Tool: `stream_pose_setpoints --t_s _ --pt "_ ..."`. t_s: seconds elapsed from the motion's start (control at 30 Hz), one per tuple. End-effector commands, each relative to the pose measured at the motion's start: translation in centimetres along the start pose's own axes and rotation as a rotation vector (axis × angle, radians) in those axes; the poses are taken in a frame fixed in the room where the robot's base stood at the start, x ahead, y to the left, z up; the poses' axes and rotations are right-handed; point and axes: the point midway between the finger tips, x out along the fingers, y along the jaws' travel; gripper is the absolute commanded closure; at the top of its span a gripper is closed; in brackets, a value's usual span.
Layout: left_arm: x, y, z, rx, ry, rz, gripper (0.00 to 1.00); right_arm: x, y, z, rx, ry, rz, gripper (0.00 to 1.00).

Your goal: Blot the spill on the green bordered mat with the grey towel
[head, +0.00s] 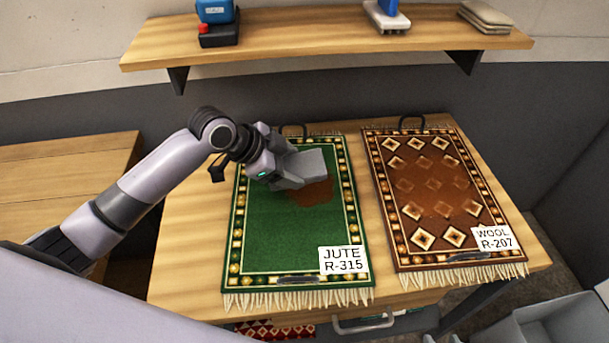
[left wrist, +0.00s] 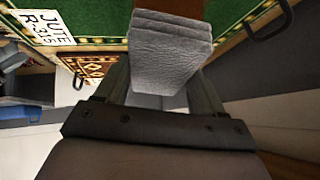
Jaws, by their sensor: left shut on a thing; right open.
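The green bordered mat (head: 275,235) lies on the table, with a tag reading JUTE R-315. A reddish-brown spill (head: 318,192) shows on its upper middle, partly covered from view by the towel. My left gripper (head: 283,177) is shut on the folded grey towel (head: 308,164), which is over the upper edge of the spill. I cannot tell whether the towel touches the mat. In the left wrist view the grey towel (left wrist: 168,50) sits between the fingers, with part of the spill (left wrist: 172,5) beyond it. My right gripper is not in view.
A brown patterned mat (head: 430,195), tagged WOOL R-207, lies to the right with a faint darker patch. A wooden shelf (head: 330,38) above holds a blue-and-black item, a blue-and-white item and folded cloths (head: 485,16). A grey bin (head: 555,320) stands at lower right.

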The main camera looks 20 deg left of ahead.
Motion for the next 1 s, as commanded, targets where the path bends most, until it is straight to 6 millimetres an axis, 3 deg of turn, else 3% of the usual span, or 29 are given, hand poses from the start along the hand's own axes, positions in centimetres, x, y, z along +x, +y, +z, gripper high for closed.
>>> stream_pose_setpoints --t_s 0.1,0.3,0.73,1.0 --pt "-1.5 -3.0 1.6 -0.003 -0.003 -0.008 0.56 0.0 0.0 0.0 0.0 0.0 0.0 0.57" --pt "-2.5 -4.9 2.8 -0.005 0.006 -0.008 0.56 0.0 0.0 0.0 0.0 -0.001 0.0 0.57" --pt "1.2 -3.6 5.8 -0.007 0.007 -0.007 0.56 0.0 0.0 0.1 0.0 -0.001 0.0 0.57" --pt "3.0 -3.1 7.3 -0.005 0.008 -0.01 0.56 1.4 0.0 1.9 0.0 -0.001 0.0 0.57"
